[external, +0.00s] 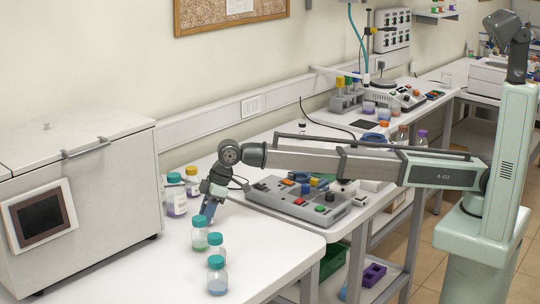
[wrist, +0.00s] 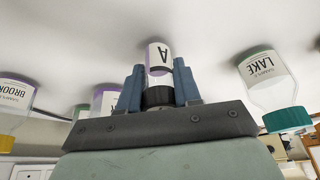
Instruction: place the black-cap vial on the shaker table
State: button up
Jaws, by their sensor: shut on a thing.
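The black-cap vial (wrist: 159,57), clear with a white label marked "A", is between the blue fingers of my gripper (wrist: 158,88) in the wrist view. The fingers are shut on it near its black cap. In the external view my gripper (external: 208,210) is low over the white bench, just behind a teal-capped bottle; the held vial cannot be made out there. A grey unit with coloured knobs and blocks (external: 332,214) lies right of my gripper. I cannot tell for certain which device is the shaker table.
Teal-capped bottles (external: 217,276) stand in front of my gripper. A yellow-capped bottle (external: 192,182) and a teal-capped jar (external: 176,200) stand behind it. A large white cabinet (external: 110,210) is at left. The "LAKE" bottle (wrist: 262,75) is close beside my gripper.

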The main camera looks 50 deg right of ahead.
jog(key=o, duration=1)
jog(key=shift+f, duration=0.1)
jog(key=v, duration=1.2)
